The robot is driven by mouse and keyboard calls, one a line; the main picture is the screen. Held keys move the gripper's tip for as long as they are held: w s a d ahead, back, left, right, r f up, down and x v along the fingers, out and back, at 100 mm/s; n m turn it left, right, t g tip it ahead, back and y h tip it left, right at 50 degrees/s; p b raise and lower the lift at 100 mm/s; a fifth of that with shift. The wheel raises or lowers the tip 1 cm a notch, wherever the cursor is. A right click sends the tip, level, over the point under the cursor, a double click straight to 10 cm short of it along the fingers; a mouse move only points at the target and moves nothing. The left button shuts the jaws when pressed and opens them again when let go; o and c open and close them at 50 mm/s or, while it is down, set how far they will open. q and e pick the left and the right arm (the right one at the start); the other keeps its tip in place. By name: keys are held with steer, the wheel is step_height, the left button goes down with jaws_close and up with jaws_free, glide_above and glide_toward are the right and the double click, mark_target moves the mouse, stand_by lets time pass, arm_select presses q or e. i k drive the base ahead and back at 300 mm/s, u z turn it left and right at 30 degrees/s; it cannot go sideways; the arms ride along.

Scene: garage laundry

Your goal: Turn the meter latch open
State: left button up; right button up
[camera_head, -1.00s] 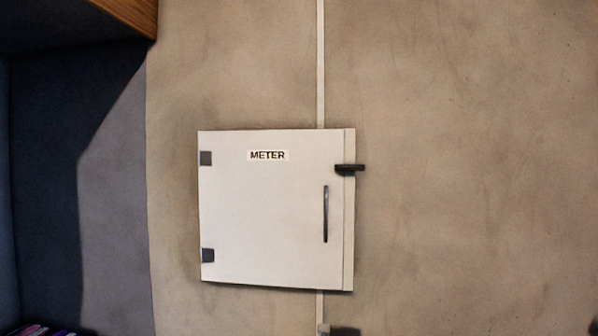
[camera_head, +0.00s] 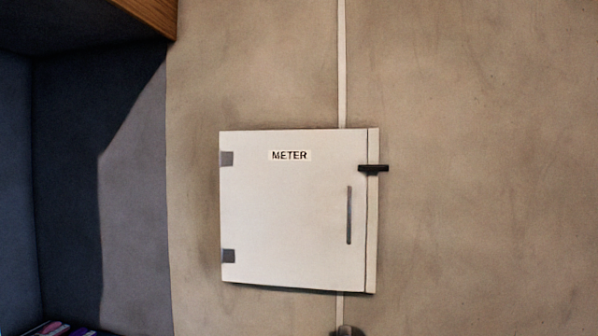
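The white meter box (camera_head: 290,225) with a "METER" label is on the wall, near the middle of the head view. Its door looks shut, with two grey hinges on its left side. The black meter latch (camera_head: 374,168) lies horizontal across the upper right edge of the door, onto the frame strip. A dark upright handle (camera_head: 349,215) sits on the door below and left of the latch. Neither of my grippers can be made out in the view.
A dark rounded object, cut off, shows at the bottom edge (camera_head: 347,331) below the box. A pale conduit (camera_head: 342,70) runs up the wall. A wooden-edged cabinet (camera_head: 150,12) is at upper left. The wall right of the box is clear.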

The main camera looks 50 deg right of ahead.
mark_target(361, 167)
steer(key=u, duration=0.3)
steer(key=i, duration=0.85)
steer(key=u, duration=1.4)
steer(key=i, duration=0.2)
steer(key=z, duration=3.45)
